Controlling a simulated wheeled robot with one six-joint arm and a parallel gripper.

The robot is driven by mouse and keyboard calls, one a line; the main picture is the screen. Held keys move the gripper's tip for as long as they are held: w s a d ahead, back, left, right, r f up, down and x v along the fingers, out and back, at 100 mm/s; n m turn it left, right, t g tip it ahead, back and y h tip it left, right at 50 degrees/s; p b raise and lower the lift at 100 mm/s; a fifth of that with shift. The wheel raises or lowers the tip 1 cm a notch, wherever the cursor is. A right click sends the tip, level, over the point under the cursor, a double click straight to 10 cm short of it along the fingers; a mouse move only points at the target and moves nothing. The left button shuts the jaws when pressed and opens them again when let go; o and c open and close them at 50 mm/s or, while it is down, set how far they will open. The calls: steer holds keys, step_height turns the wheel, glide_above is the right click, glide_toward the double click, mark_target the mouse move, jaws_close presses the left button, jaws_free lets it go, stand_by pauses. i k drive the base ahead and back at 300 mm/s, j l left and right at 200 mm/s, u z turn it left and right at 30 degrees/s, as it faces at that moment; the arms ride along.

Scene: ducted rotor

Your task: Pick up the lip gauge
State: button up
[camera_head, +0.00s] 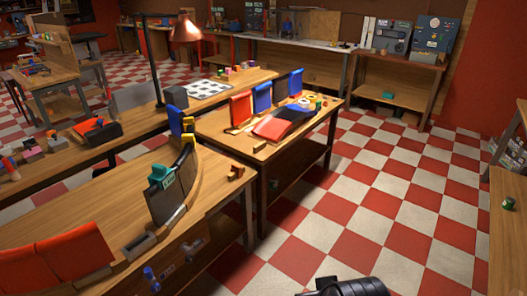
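I cannot say for certain which thing is the lip gauge. A small green piece (160,174) sits on the upper edge of a dark curved duct panel (166,200) that stands upright on the near-left wooden table (110,205). It may be the gauge, but it is too small to be sure. A black rounded part of my arm shows at the bottom edge of the picture. No gripper fingers show, so whether they are open or shut is hidden.
A second table (290,148) holds red and blue panels and a red-and-black piece (282,122). A copper lamp (186,28) stands behind. Red panels (75,250) stand at the near left. The checkered floor (375,200) to the right is clear.

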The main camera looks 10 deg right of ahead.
mark_target(164, 176)
steer(key=i+j+u, duration=0.1)
steer(key=i+j, duration=0.4)
steer(key=i, duration=0.35)
steer(key=i+j+u, duration=0.15)
steer(key=i+j, duration=0.15)
steer(key=i+j+u, duration=0.1)
steer(key=i, duration=0.45)
steer(key=j, duration=0.05)
